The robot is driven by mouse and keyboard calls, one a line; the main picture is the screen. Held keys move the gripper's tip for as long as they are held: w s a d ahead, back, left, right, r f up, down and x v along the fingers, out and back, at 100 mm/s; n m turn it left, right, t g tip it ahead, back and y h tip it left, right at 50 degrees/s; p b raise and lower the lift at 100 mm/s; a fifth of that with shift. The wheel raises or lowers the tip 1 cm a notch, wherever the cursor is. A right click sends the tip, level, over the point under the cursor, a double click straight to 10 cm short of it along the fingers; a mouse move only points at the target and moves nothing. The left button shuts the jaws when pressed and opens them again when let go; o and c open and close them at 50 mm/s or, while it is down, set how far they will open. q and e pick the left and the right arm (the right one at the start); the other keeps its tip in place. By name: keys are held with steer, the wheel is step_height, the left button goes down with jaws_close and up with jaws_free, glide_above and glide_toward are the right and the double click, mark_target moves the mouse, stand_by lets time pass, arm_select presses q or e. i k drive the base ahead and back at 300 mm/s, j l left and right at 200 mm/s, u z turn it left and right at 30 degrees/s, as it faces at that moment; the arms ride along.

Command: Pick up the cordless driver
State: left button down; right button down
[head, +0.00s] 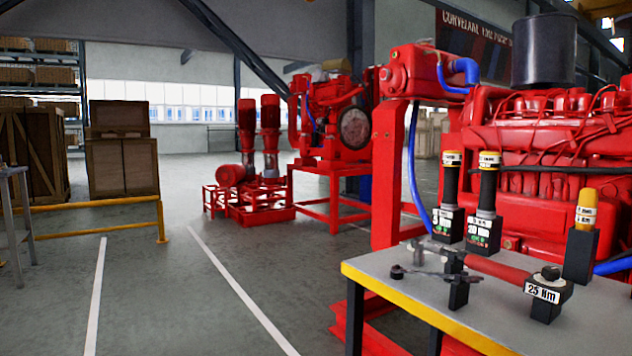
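No item in the head view is clearly recognisable as the cordless driver. On the grey bench (398,275) at the lower right stand two upright black tools with yellow-and-white bands, a left one (451,182) and a right one (488,190), each in a black labelled block. A yellow-topped tool (586,213) stands in a black holder (580,255) at the right. A red-handled tool (490,268) lies across the bench. A black block labelled 25 Nm (543,293) is near the front. Neither of my grippers is in view.
The bench has a yellow front edge (430,315). A large red engine (530,140) on a red frame stands close behind it. Another red pumpset (330,120) and wooden crates (122,165) behind a yellow rail (100,203) are farther off. The floor left of the bench is clear.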

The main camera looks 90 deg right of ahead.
mark_target(452, 161)
steer(key=z, duration=2.4)
